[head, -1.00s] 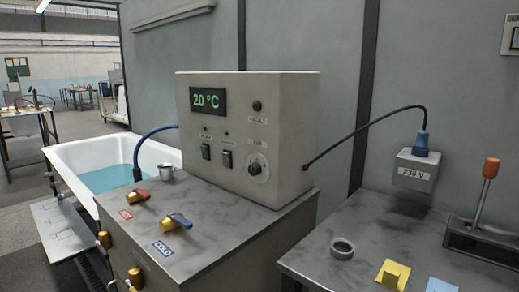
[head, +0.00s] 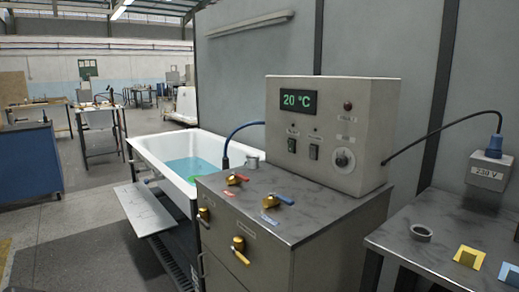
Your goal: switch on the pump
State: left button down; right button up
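A grey control box (head: 300,167) stands on a metal cabinet (head: 325,214). Its green display (head: 298,102) reads 20 °C. Below the display are two small switches side by side, the left switch (head: 291,146) and the right switch (head: 314,152). Their labels are too small to read, so I cannot tell which is the pump's, nor their positions. To their right are a dark red lamp (head: 347,106), which looks unlit, and a round knob (head: 343,160). Neither of my grippers is in view.
A bathtub (head: 150,150) with water is behind left. A side table (head: 395,246) at right holds a ring (head: 420,233). Floor at left is open.

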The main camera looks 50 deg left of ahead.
aim_at(291, 143)
jog(key=k, duration=0.25)
jog(key=u, duration=0.7)
jog(key=i, duration=0.3)
jog(key=u, duration=0.05)
